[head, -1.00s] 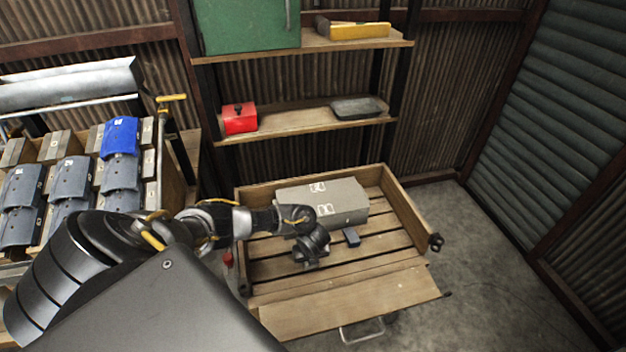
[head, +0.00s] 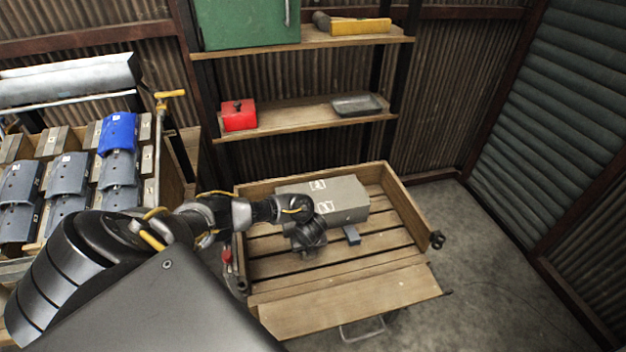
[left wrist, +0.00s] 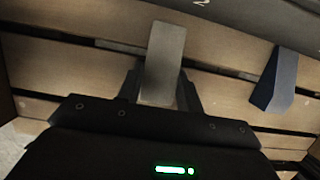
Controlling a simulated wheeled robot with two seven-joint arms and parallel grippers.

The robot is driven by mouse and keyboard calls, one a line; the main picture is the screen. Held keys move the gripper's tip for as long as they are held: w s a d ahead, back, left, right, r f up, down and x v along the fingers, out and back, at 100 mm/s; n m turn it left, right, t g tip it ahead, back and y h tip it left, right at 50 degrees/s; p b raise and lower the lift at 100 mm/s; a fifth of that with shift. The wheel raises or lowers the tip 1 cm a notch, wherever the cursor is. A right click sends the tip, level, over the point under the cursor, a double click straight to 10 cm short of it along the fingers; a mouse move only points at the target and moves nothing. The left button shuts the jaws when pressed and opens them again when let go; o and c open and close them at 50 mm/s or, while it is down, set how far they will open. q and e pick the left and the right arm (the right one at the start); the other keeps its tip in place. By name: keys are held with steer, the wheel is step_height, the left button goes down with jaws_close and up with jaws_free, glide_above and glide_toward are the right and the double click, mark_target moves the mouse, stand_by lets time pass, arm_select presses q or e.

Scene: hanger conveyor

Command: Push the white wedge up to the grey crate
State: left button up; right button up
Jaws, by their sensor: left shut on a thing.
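The grey crate (head: 347,198) lies in the wooden slatted bed, and its dark side edge (left wrist: 240,14) crosses the top of the left wrist view. My left gripper (head: 308,245) is low over the slats in front of the crate's left part. It is shut on a pale grey-white wedge (left wrist: 163,62), whose far end points at the crate with a narrow gap visible. In the head view my gripper mostly hides this wedge. A second, blue-grey wedge (head: 352,235) stands right of my gripper, close to the crate; it also shows in the left wrist view (left wrist: 276,80). My right gripper is not visible.
The bed has raised wooden sides (head: 408,205) and a lowered front flap (head: 350,300). Bare slats lie right of the blue-grey wedge. A rack of blue and grey pieces (head: 68,175) stands left. Shelves (head: 300,122) stand behind.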

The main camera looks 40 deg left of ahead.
arm_select(q)
steer(key=shift+w+a, duration=0.35)
steer(key=shift+a, duration=0.15)
steer(key=o, duration=0.9)
steer(key=p+v, duration=0.3)
steer(key=v, duration=0.7)
steer(key=shift+r, duration=0.35)
steer(key=shift+d, duration=0.1)
